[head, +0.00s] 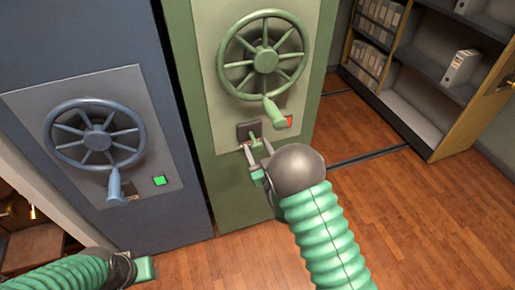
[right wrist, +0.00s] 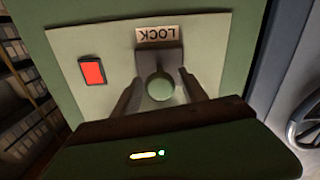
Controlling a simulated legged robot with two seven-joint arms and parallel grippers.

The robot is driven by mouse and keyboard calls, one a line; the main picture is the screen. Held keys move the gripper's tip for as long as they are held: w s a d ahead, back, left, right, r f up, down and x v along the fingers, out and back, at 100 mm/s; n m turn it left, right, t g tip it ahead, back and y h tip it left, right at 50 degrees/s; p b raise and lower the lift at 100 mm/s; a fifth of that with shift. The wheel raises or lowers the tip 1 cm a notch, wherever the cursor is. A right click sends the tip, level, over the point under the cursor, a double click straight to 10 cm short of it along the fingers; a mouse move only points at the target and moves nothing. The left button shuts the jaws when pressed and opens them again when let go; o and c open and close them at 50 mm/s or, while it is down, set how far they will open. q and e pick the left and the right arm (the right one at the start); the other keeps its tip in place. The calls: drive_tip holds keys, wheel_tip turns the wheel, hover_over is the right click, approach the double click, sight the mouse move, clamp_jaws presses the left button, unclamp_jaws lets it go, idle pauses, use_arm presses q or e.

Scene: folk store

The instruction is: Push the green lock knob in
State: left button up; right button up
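The green lock knob (right wrist: 160,87) sticks out of a dark square mount below a LOCK label (right wrist: 158,34) in the right wrist view. In the head view the knob (head: 252,132) is on the green cabinet's panel, under the green handwheel (head: 265,60). My right gripper (head: 255,148) is in front of it; in the right wrist view its open fingers (right wrist: 157,85) stand either side of the knob, with gaps visible. Contact in depth is unclear. My left gripper (head: 146,268) is low at left, away from the knob; its fingers are not clear.
A red light (right wrist: 92,72) is beside the lock. A blue cabinet (head: 150,200) with a blue wheel (head: 97,140) and a green light (head: 159,181) stands at left. Shelves (head: 420,100) with binders stand at right. The wooden floor (head: 420,220) is clear in front.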

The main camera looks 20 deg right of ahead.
sight(254, 139)
clamp_jaws()
drive_tip(key=w+b, duration=0.1)
drive_tip(key=w, duration=0.2)
drive_tip(key=shift+w, duration=0.15)
drive_tip(key=shift+r, duration=0.1)
drive_tip(key=shift+c, duration=0.8)
unclamp_jaws()
drive_tip(key=o, duration=0.4)
drive_tip(key=shift+w, duration=0.15)
drive_tip(key=shift+o, duration=0.2)
